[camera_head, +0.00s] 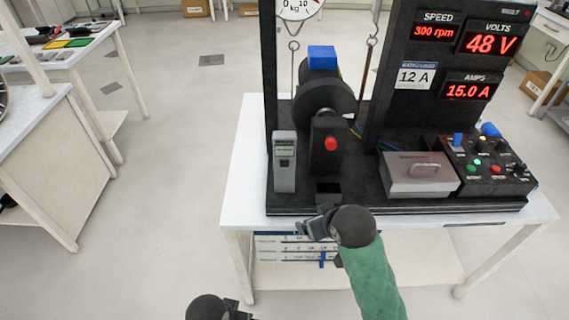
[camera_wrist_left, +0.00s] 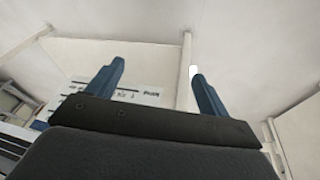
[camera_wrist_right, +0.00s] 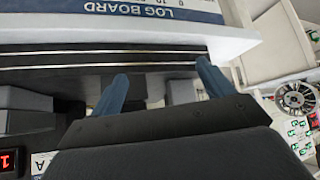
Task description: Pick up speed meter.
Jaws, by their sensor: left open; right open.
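The speed meter (camera_head: 285,161) is a grey upright handheld unit with a small greenish screen, standing at the front left of the black rig base (camera_head: 400,206). My right gripper (camera_head: 316,225) is open at the table's front edge, below and right of the meter and apart from it. In the right wrist view, my right gripper (camera_wrist_right: 163,86) has a grey block between its fingertips in the picture, perhaps the meter; I cannot tell surely. My left gripper (camera_head: 234,311) is low in front of the table, mostly cut off. The left wrist view shows this gripper (camera_wrist_left: 156,75) open and empty.
A motor unit with a red button (camera_head: 330,143) stands right of the meter. A grey metal box (camera_head: 418,178) and a control box (camera_head: 490,168) sit farther right. A display panel (camera_head: 440,60) rises behind. The log board (camera_wrist_right: 150,8) hangs below the table's front. Floor at left is clear.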

